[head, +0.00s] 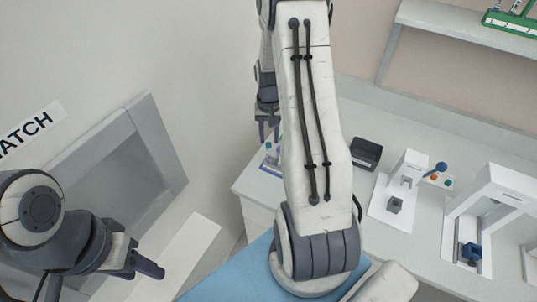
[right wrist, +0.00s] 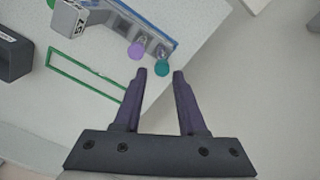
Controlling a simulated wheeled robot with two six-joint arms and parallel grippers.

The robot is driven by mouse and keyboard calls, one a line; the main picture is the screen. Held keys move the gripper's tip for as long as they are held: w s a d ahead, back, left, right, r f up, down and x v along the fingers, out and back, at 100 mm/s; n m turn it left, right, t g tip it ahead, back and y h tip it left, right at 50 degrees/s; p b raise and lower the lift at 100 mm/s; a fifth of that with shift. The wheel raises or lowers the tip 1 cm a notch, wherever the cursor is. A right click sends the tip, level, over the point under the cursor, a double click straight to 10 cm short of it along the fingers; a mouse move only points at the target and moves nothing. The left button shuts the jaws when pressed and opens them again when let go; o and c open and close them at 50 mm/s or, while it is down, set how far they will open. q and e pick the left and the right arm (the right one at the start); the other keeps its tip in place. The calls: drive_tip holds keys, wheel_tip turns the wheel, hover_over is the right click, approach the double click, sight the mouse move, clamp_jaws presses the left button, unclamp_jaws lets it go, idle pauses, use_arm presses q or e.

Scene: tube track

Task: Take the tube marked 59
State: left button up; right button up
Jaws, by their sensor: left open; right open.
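In the right wrist view a tube with a purple cap (right wrist: 135,51) and a tube with a teal cap (right wrist: 162,68) stand at a blue-edged rack (right wrist: 160,32). A white block with dark characters (right wrist: 78,20) is at the rack's left end; I cannot read it surely. No number shows on the tubes. My right gripper (right wrist: 160,73) is open and empty, its fingertips close to the teal cap. In the head view it is partly hidden behind my right arm, above small tubes (head: 271,152) at the bench's left end. My left gripper (head: 148,268) is open and empty at lower left.
A black box (head: 366,153) and white devices (head: 403,190) stand on the white bench (head: 385,255). A green outline (right wrist: 84,78) marks the bench top beside the rack. A wall shelf (head: 465,28) holds a green rack (head: 512,20). A grey hatch (head: 125,160) is at left.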

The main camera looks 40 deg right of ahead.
sight(269, 144)
drive_tip(key=f, duration=0.1)
drive_tip(key=f+p, duration=0.1)
drive_tip(key=f, duration=0.1)
drive_tip(key=shift+s+a+f, duration=0.15)
drive_tip(key=shift+a, duration=0.1)
drive_tip(key=shift+f, duration=0.4)
drive_tip(key=shift+c, duration=0.3)
clamp_jaws()
drive_tip(key=shift+r, duration=0.1)
wheel_tip(269, 144, up, 9)
drive_tip(key=shift+f+b, duration=0.1)
drive_tip(key=shift+b, duration=1.15)
drive_tip(key=shift+r, duration=0.55)
